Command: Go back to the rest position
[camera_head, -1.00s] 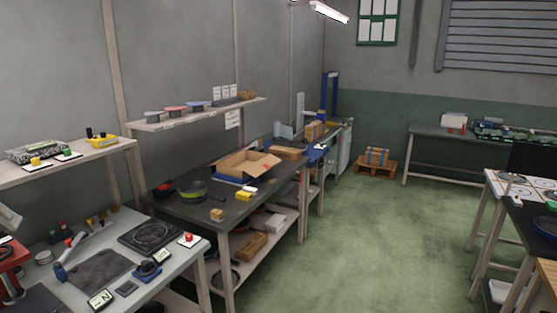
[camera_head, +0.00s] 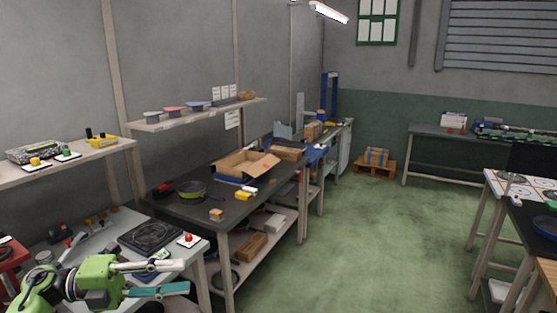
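My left gripper (camera_head: 187,277) is at the lower left, its green and black body coming in from the left edge. Its two fingers, one pale grey and one teal, point right with a gap between them and nothing held. It is in front of the light workbench (camera_head: 115,232) and hides part of its near side. My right gripper is out of view.
The light bench holds a black plate (camera_head: 150,238) and a red button box (camera_head: 188,240). Beyond stands a dark bench with a green-rimmed pan (camera_head: 192,190) and an open carton (camera_head: 246,166). The green floor (camera_head: 370,240) is clear in the middle.

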